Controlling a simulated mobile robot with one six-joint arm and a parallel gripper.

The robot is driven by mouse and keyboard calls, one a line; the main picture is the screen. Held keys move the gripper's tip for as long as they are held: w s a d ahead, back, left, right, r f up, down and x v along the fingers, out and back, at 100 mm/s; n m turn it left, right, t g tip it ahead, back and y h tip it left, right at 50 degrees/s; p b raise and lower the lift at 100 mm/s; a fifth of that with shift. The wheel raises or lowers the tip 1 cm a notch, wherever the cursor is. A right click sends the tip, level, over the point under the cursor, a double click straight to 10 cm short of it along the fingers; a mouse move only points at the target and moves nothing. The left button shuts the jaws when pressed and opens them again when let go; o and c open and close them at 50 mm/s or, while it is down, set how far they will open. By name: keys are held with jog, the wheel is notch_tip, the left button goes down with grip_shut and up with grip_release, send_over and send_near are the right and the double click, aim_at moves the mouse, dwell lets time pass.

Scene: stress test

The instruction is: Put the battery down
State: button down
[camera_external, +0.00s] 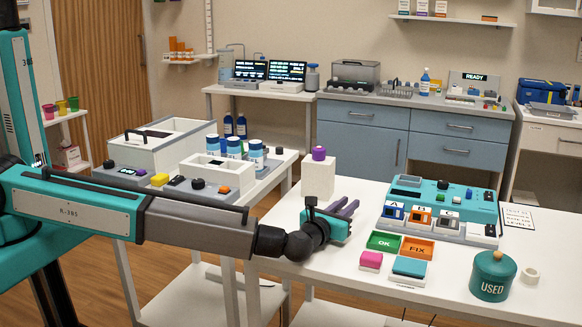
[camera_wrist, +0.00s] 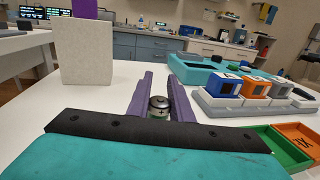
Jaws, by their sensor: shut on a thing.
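My gripper (camera_external: 340,212) is low over the front left of the white table (camera_external: 350,282). In the wrist view, its purple fingers (camera_wrist: 160,100) are shut on a small cylindrical battery (camera_wrist: 158,104), with its metal end showing. The battery is hidden in the external view. I cannot tell whether it touches the table. The white block (camera_external: 317,178) with a purple top stands just behind my gripper, and it also shows at the left of the wrist view (camera_wrist: 86,50).
The teal device (camera_external: 440,195) with labelled slots A and B stands to the right. Green OK (camera_external: 384,242) and orange FIX (camera_external: 419,250) trays lie before it, with a pink block (camera_external: 371,260) and a teal block (camera_external: 409,267). A green USED jar (camera_external: 493,276) stands front right.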

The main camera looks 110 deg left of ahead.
jog(key=c, duration=1.6)
grip_release()
jog(key=shift+r, duration=0.15)
jog(key=d, duration=0.3)
jog(key=s+d, duration=0.1)
jog(key=d, duration=0.2)
jog(key=s+d+b, duration=0.1)
jog(key=d, duration=0.3)
jog(key=shift+s+d, duration=0.2)
jog(key=shift+d, duration=0.7)
